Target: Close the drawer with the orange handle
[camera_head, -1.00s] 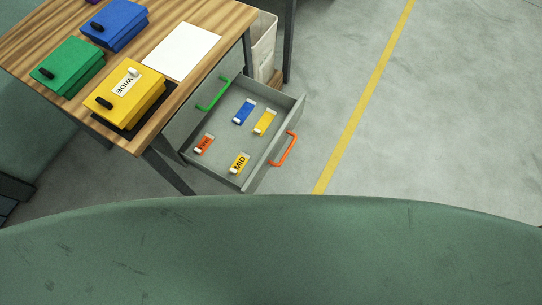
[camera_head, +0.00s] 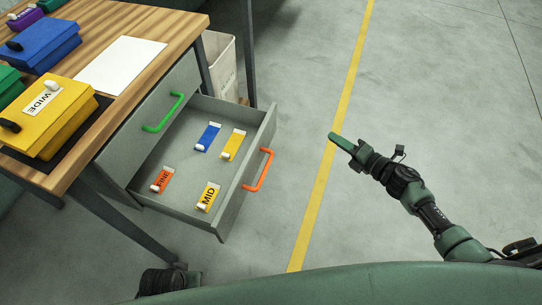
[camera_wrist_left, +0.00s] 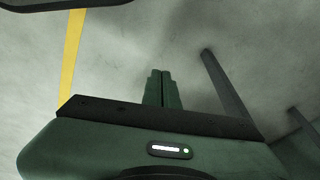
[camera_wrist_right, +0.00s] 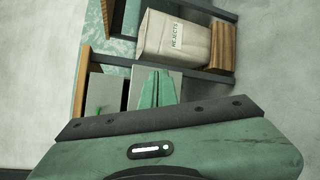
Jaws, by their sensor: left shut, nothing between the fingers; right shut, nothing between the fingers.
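The drawer (camera_head: 240,206) with the orange handle (camera_head: 259,170) is pulled out below the wooden table in the head view. It holds several small labelled blocks, among them an orange one (camera_head: 162,180), a blue one (camera_head: 208,136) and a yellow one reading MID (camera_head: 208,197). My right gripper (camera_head: 335,138) is to the right of the orange handle, apart from it, shut and empty. It also shows shut in the right wrist view (camera_wrist_right: 157,75). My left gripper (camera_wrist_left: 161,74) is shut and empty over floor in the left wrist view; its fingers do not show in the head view.
A closed drawer with a green handle (camera_head: 164,112) is above the open one. The table (camera_head: 150,73) carries coloured boxes and a white sheet (camera_head: 121,64). A bin (camera_head: 221,65) reading REJECTS stands behind the drawer. The floor right of the drawer is clear.

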